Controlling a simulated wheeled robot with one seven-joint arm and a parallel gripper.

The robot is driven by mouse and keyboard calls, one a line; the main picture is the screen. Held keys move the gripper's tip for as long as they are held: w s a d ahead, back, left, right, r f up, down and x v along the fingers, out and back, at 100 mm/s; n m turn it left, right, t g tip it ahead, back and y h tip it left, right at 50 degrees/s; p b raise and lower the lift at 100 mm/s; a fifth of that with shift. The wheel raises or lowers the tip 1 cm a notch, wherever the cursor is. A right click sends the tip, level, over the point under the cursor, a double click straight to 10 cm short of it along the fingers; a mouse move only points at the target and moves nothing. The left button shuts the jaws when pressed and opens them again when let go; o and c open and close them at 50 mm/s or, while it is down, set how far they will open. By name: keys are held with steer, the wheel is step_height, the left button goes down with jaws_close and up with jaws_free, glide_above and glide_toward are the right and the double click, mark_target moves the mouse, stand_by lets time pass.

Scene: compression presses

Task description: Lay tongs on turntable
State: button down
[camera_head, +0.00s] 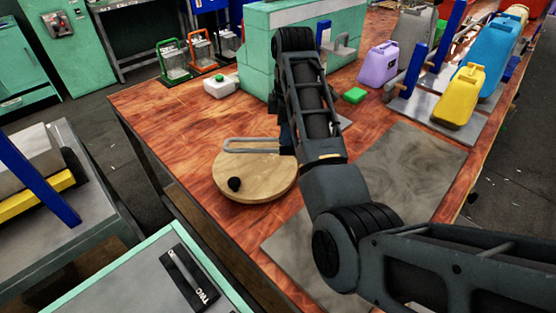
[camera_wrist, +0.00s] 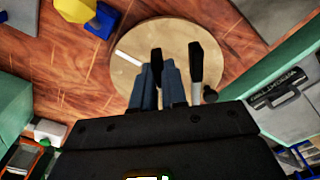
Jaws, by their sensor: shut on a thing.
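The turntable (camera_head: 262,178) is a round pale wooden disc near the workbench's left edge. It also shows in the wrist view (camera_wrist: 180,32). The tongs (camera_head: 250,140) are a slim grey U shape, bent end to the left, lying across the turntable's far edge in the head view. My gripper (camera_head: 288,138) is shut on their right end, partly hidden behind my arm. In the wrist view, my gripper's blue fingers (camera_wrist: 158,80) stand in front of the disc, with black-tipped bars beside them. I cannot tell whether the tongs touch the disc.
A black knob (camera_head: 234,184) sits on the turntable's near left. A green block structure (camera_head: 258,50) stands behind, beside a small white canister (camera_head: 221,86). Purple (camera_head: 378,65) and yellow (camera_head: 458,97) jugs stand to the right. A grey mat (camera_head: 410,165) lies right of the turntable.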

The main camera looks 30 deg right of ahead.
mark_target(285, 165)
step_height(285, 165, down, 8)
steer(key=shift+r+p, duration=0.2)
steer(key=shift+p, duration=0.25)
steer(key=shift+f, duration=0.15)
steer(key=c, duration=1.2)
jaws_free()
steer(key=shift+o, duration=0.2)
step_height(285, 165, up, 10)
steer(key=p, duration=0.2)
steer(key=shift+s+d+r+p, duration=0.15)
steer(key=shift+r+p, duration=0.1)
steer(key=shift+p, duration=0.15)
steer(key=shift+r+p, duration=0.85)
steer(key=shift+r, duration=0.05)
